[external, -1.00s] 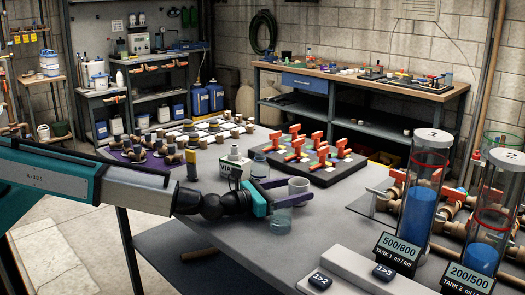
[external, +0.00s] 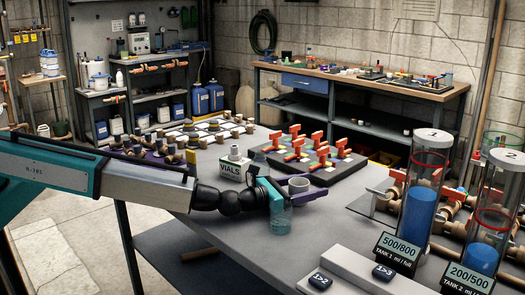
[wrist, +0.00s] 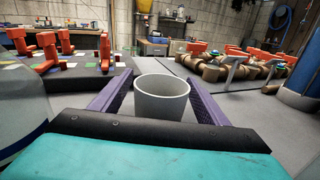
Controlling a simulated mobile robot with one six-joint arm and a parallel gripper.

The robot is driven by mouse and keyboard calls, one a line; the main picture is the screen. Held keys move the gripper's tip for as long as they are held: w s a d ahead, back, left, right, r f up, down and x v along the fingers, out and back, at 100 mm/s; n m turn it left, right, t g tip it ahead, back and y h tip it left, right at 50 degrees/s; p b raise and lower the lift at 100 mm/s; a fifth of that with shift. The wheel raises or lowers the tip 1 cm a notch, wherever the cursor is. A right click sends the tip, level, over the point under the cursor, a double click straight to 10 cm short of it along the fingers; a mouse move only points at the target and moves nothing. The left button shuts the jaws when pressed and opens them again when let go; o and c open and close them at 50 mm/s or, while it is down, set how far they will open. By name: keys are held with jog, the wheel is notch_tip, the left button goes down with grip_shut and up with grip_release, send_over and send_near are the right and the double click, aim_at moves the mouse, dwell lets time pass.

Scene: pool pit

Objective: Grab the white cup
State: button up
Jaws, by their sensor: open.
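The white cup (external: 299,187) stands upright on the grey table in the external view. In the wrist view the cup (wrist: 162,102) sits between the two purple fingers, with its open rim facing up. My gripper (wrist: 160,80) is open, with one finger on each side of the cup. A gap to the fingers seems to show, but I cannot tell whether either touches. In the external view my gripper (external: 303,188) is low over the table, and its near finger hides the lower part of the cup.
A dark board with red valves (external: 315,165) lies behind.

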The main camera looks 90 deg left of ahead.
dwell(0.5)
jog(key=c, duration=1.1)
jog(key=shift+r, duration=0.1)
notch_tip(320, 180, up, 18)
dwell(0.7)
